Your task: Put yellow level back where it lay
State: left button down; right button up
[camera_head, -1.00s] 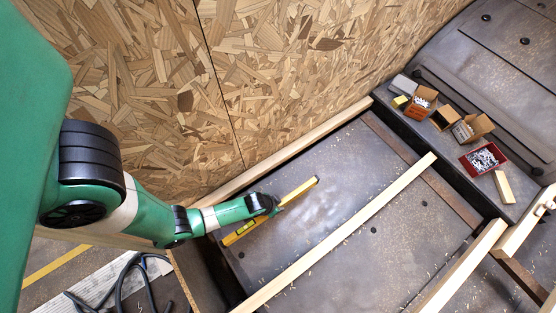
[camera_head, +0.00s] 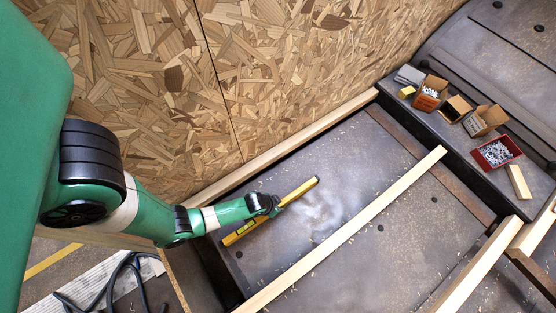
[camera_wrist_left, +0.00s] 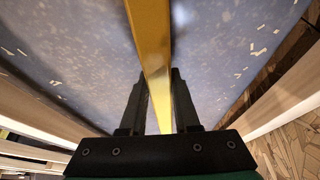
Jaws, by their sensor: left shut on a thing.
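The yellow level (camera_head: 300,191) is a long bar with a green vial near its lower left end. It lies diagonally in the head view over the dark metal floor panel. My left gripper (camera_head: 275,206) is shut on it near its middle. In the left wrist view the level (camera_wrist_left: 150,35) runs between the two black fingers (camera_wrist_left: 158,95) and out past them. I cannot tell whether the level touches the floor or hangs just above it. My right gripper is not in view.
A wooden batten (camera_head: 350,232) crosses the floor to the right of the level. A chipboard wall (camera_head: 290,70) rises behind, with a wooden strip at its foot. Small open boxes (camera_head: 430,92) and a red tray of screws (camera_head: 496,152) stand on the ledge at right.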

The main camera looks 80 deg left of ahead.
pick_arm(q)
jog(key=c, duration=0.6)
grip_release()
jog(key=shift+o, duration=0.2)
jog(key=p+v, duration=0.8)
jog(key=v, duration=0.3)
jog(key=shift+s+r, duration=0.1)
jog(key=shift+r, duration=0.25)
